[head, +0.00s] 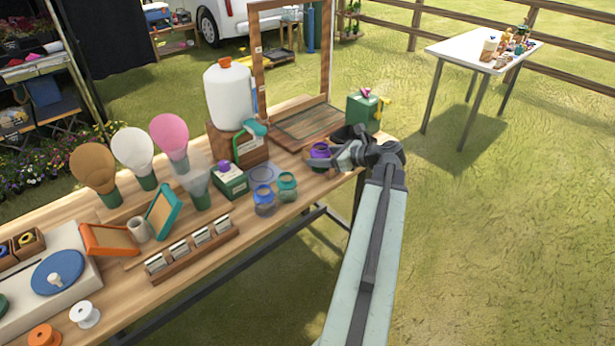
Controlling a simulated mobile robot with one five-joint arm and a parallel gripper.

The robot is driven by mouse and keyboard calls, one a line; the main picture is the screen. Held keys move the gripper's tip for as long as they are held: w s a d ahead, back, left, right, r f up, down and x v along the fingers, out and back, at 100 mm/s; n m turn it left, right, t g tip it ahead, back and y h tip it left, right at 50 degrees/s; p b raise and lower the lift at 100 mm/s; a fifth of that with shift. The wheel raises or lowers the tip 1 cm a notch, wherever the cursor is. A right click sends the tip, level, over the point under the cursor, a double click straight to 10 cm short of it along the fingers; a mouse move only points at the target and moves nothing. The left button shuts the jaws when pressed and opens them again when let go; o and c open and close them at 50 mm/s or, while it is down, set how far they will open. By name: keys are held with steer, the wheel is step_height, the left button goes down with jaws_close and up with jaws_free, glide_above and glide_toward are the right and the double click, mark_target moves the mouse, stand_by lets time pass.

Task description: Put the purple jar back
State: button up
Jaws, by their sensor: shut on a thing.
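The purple jar (319,156) is near the right end of the wooden table, to the right of the other jars. My gripper (328,160) reaches in from the right and is shut on the purple jar. I cannot tell whether the jar touches the tabletop. A faint round ring mark (262,173) lies on the table to the left of the gripper. A blue jar (264,200) and a teal jar (287,187) stand just in front of that mark.
A green box with a purple top (231,180) stands left of the ring mark. Behind are a white jug (230,95) on a wooden stand and a wooden frame (262,60). A green box (362,112) stands behind my gripper. A label rack (192,250) lies at the front edge.

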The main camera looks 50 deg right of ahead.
mark_target(314, 148)
steer(key=w, duration=0.1)
steer(key=w+a+r, duration=0.1)
steer(key=w, duration=0.2)
steer(key=shift+w+a+r+p, duration=0.2)
steer(key=shift+a+r+p, duration=0.1)
steer(key=shift+r, duration=0.1)
step_height(314, 148, down, 10)
steer(key=b, duration=1)
steer(key=shift+f, duration=0.2)
steer(key=shift+r, duration=0.2)
steer(key=shift+f, duration=0.15)
steer(key=o, duration=1.4)
steer(key=shift+s, duration=0.1)
steer(key=shift+o, duration=0.4)
